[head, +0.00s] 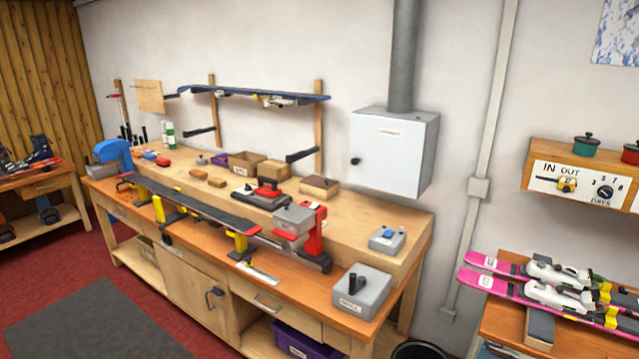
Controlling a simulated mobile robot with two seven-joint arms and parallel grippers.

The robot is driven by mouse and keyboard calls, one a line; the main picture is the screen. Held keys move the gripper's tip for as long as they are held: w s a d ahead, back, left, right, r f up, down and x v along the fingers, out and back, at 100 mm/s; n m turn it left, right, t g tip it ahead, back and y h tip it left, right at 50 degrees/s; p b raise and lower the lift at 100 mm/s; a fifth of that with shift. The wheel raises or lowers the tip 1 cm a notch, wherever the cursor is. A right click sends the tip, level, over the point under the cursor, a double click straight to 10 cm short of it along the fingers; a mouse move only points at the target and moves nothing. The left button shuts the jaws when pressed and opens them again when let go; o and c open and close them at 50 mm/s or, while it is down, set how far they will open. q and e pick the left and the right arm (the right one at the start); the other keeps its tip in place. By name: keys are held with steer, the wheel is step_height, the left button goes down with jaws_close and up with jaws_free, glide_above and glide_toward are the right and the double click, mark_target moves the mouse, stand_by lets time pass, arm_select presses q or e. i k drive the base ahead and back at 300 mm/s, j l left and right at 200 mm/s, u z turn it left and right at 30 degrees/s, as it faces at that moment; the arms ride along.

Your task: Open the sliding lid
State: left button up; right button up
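No lid can be clearly told as a sliding one from here. A grey box (363,293) with a label and dark upright knobs stands at the right front of the binding bench (290,303). A small wooden box (320,188) with a darker top sits on the raised back shelf and looks covered. A smaller grey box (387,240) with a blue part on top is at the shelf's right end. Whether any of these lids slides cannot be told. Neither of my grippers is in view.
A ski (190,205) lies in a vise along the bench. Open cardboard boxes (246,163) and tools stand behind it. A white wall cabinet (391,152) hangs above. A side table (510,325) with pink skis is at right. The floor mat (95,327) is clear.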

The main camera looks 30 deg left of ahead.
mark_target(321, 182)
steer(key=j+u, duration=0.15)
steer(key=u, duration=0.4)
steer(key=i+j+u, duration=0.35)
steer(key=j, duration=0.15)
steer(key=i+j+u, duration=0.35)
steer(key=i, duration=0.1)
